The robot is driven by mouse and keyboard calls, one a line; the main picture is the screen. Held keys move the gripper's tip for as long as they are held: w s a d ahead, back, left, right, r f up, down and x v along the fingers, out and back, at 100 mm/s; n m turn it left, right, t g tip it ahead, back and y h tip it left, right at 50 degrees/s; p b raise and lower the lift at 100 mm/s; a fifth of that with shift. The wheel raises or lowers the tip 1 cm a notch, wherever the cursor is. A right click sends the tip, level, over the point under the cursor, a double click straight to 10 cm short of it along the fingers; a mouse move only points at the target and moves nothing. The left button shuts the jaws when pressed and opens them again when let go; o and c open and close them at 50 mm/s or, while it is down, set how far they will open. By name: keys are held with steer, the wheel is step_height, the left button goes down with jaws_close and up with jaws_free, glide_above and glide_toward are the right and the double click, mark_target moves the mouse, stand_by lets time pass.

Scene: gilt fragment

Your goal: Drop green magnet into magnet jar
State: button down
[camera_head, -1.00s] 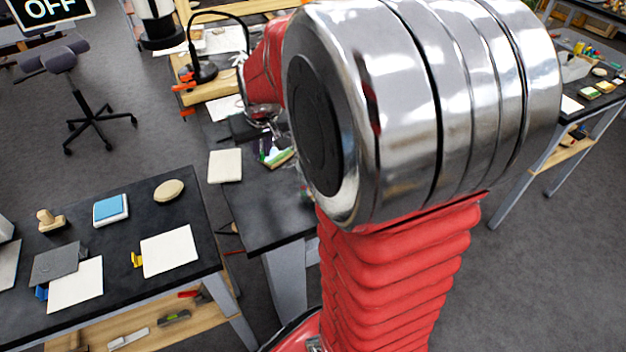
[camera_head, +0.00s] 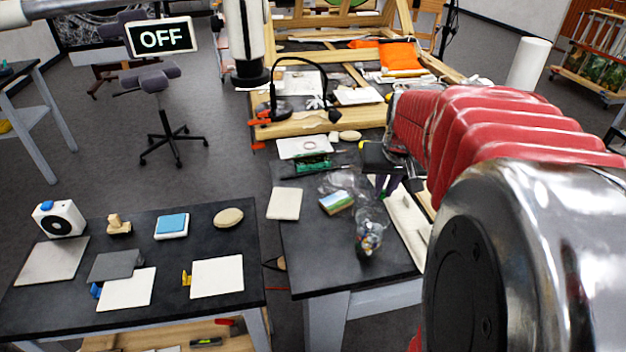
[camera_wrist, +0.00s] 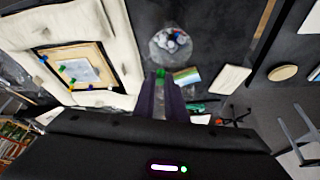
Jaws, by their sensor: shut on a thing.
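The magnet jar (camera_head: 368,238) is clear, holds several coloured magnets, and stands on the dark table near its front. In the wrist view the jar (camera_wrist: 171,43) shows at the top, ahead of my fingertips. My gripper (camera_head: 386,188) has purple fingers and is above the table, behind and slightly right of the jar in the head view. In the wrist view my gripper (camera_wrist: 163,84) is shut on the green magnet (camera_wrist: 161,73), which shows as a small green spot at the fingertips. The magnet is apart from the jar. I cannot make it out clearly in the head view.
A picture card (camera_head: 337,203) and a white pad (camera_head: 284,203) lie left of the jar. A cream-framed board (camera_wrist: 118,35) with several coloured magnets is at the wrist view's left. A black lamp (camera_head: 334,116) stands behind. A second table (camera_head: 190,220) is at left.

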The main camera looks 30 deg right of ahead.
steer(key=shift+f, duration=2.95)
steer(key=c, duration=1.7)
jaws_free()
steer(key=v, duration=1.3)
steer(key=shift+s+r, duration=0.15)
steer(key=shift+r, duration=0.2)
